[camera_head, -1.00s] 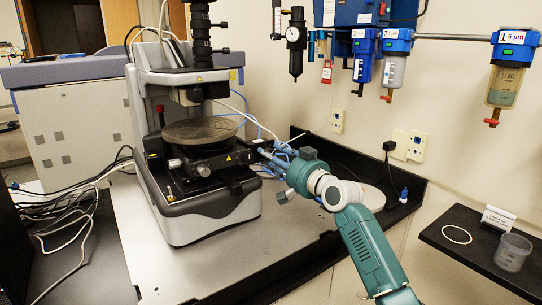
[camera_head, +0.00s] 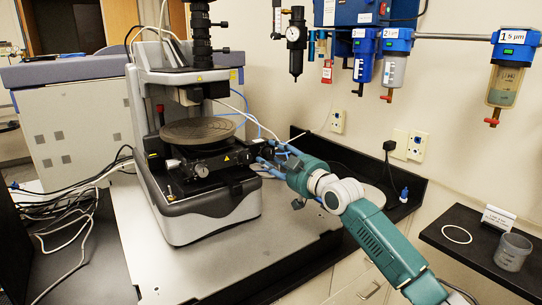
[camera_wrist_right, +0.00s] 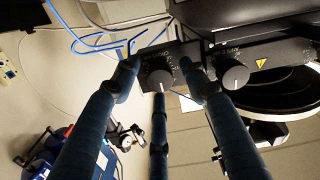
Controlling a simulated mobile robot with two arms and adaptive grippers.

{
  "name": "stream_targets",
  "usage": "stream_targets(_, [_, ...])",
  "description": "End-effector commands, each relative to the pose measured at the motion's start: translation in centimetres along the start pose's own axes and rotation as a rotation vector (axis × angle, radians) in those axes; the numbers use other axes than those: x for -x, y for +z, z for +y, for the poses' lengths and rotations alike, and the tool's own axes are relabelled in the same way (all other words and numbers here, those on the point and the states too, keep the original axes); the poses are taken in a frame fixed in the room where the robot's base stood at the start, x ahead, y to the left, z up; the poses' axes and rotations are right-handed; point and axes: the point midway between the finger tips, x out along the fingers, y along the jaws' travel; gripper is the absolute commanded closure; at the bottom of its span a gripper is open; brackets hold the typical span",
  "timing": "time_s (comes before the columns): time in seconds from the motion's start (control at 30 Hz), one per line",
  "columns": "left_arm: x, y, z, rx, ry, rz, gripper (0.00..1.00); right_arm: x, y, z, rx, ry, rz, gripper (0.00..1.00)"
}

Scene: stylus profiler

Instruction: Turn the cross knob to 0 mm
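The stylus profiler (camera_head: 200,205) stands on a grey base plate with a round dark stage. In the right wrist view, a round grey knob (camera_wrist_right: 160,80) sits on a small dark block, and a second knob (camera_wrist_right: 235,77) is to its right on a dark panel. My left gripper is out of view.
Blue filter units (camera_head: 396,41) hang on the wall above right. Cables run behind the profiler. A dark shelf (camera_head: 480,255) at right holds a plastic cup (camera_head: 512,252) and a white ring (camera_head: 457,234). The base plate's front is clear.

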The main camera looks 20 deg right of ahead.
Motion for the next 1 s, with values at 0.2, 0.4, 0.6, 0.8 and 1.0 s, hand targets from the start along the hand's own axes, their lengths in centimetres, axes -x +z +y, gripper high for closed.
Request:
stream_targets(0.2, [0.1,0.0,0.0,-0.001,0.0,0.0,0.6,0.1,-0.1,0.0,-0.003,0.0,0.001,0.57])
stream_targets(0.4, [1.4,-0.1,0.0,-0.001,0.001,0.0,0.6,2.2,-0.2,0.1,-0.003,0.0,0.0,0.57])
stream_targets(0.6, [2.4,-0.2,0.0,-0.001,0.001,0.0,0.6,4.6,-0.2,0.1,-0.004,0.0,0.0,0.57])
stream_targets(0.8, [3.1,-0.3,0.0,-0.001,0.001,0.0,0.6,6.9,-0.2,0.1,-0.003,0.001,0.001,0.57])
stream_targets(1.0, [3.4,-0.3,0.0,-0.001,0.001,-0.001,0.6,8.0,-0.1,0.0,-0.004,0.0,0.002,0.57])
